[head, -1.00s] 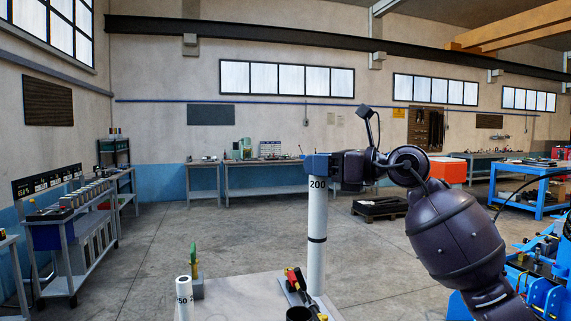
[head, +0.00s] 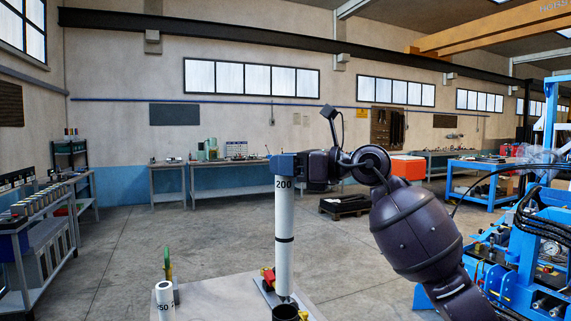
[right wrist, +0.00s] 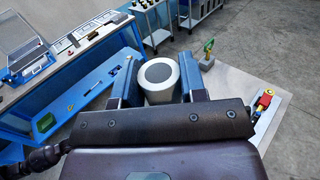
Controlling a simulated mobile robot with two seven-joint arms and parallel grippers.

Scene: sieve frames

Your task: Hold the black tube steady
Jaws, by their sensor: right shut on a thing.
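The black tube (head: 285,313) stands at the bottom edge of the head view, cut off by the frame; only its dark open top shows. My right gripper (head: 284,166) is shut on the upper end of a tall white tube (head: 284,235) marked 200 with a black band. The white tube hangs upright, and its lower end shows just above the black tube's rim in the picture. I cannot tell whether it is over or behind it. In the right wrist view the fingers flank the white tube's round top (right wrist: 159,76). My left gripper is not in view.
A shorter white tube marked 50 (head: 165,298) and a green-handled tool (head: 168,264) stand at the left of the pale table (head: 217,291). A red and yellow fixture (head: 268,276) is beside the black tube. Blue machinery (head: 520,260) stands at right.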

